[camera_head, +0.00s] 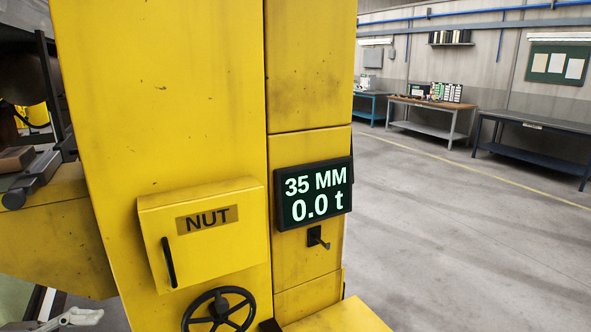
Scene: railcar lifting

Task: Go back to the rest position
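A yellow lifting column (170,90) fills the left and middle of the head view. A shut yellow box marked NUT (205,235) with a dark handle (168,262) is on its front. A black display (313,193) to the right reads 35 MM and 0.0 t. A dark hook or peg (317,238) sits below the display. A black handwheel (220,312) is below the box, cut off by the bottom edge.
A yellow arm of the jack with dark metal parts (40,175) juts out at the left. A yellow base (340,318) shows at the bottom. Workbenches (433,104) stand along the back wall. The grey floor (450,240) on the right is clear.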

